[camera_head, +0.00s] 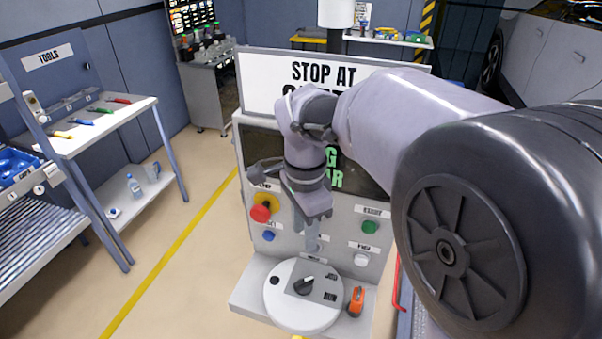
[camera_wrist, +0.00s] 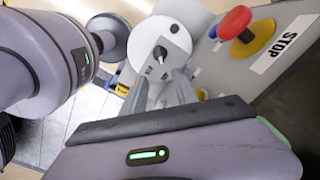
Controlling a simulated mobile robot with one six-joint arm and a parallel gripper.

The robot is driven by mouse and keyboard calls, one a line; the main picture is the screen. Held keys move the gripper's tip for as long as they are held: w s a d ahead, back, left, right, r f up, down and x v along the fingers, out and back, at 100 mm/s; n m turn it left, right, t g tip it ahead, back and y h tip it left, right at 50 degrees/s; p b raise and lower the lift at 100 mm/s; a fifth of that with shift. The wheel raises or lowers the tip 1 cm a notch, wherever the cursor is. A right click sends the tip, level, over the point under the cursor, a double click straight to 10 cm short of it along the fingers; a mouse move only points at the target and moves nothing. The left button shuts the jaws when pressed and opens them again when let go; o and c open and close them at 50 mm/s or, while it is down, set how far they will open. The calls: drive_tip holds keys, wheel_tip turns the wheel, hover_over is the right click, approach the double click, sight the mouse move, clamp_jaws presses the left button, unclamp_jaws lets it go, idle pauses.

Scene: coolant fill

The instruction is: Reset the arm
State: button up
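My gripper (camera_head: 312,238) hangs in front of the grey control console (camera_head: 250,150), above its lower shelf. In the wrist view my gripper (camera_wrist: 160,90) shows two grey fingers standing apart with nothing held between them. Past the fingertips is a round white unit (camera_head: 292,312) with a dark rotary knob (camera_head: 304,286); the unit also shows in the wrist view (camera_wrist: 140,48). My arm is bent and reaches in from the right, hiding part of the console screen and its sign.
A red stop button (camera_head: 261,213) on a yellow base, a blue button (camera_head: 268,235), a green button (camera_head: 370,227) and a white button (camera_head: 361,260) are on the console face. An orange item (camera_head: 356,300) stands beside the round unit. A tool bench (camera_head: 140,108) is at left; floor between is clear.

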drive_tip(key=s+d+f+n+t+y+b, duration=0.1)
drive_tip(key=s+d+n+t+b, duration=0.2)
drive_tip(key=s, duration=0.5)
drive_tip(key=s+d+f+n+t+y+b, duration=0.1)
drive_tip(key=s+d+f+n+t+b, duration=0.1)
drive_tip(key=s+d+n+b, duration=0.3)
drive_tip(key=s, duration=0.4)
drive_tip(key=shift+s+n+t, duration=0.2)
drive_tip(key=shift+n+t, duration=0.1)
drive_tip(key=shift+t, duration=0.1)
